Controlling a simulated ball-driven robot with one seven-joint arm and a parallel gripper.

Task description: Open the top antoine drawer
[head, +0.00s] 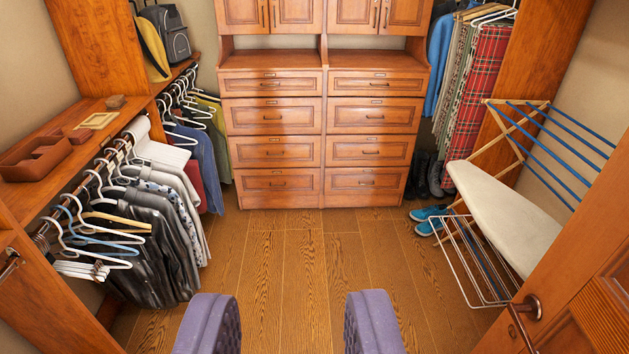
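A wooden dresser stands against the far wall, with two side-by-side columns of drawers. The top left drawer (271,84) and the top right drawer (375,84) are closed, each with a small dark handle. No label shows which is the antoine drawer. More closed drawers lie below, such as the second left drawer (273,115) and second right drawer (373,114). My gripper (289,322) shows at the bottom edge as two purple padded fingers, set wide apart with only floor between them. It is open, empty and well short of the dresser.
The wooden floor (305,265) between my gripper and the dresser is clear. Hanging clothes (165,215) line the left side. An ironing board (508,215), a wire rack and blue shoes (428,218) stand on the right. A door (575,290) is at the near right.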

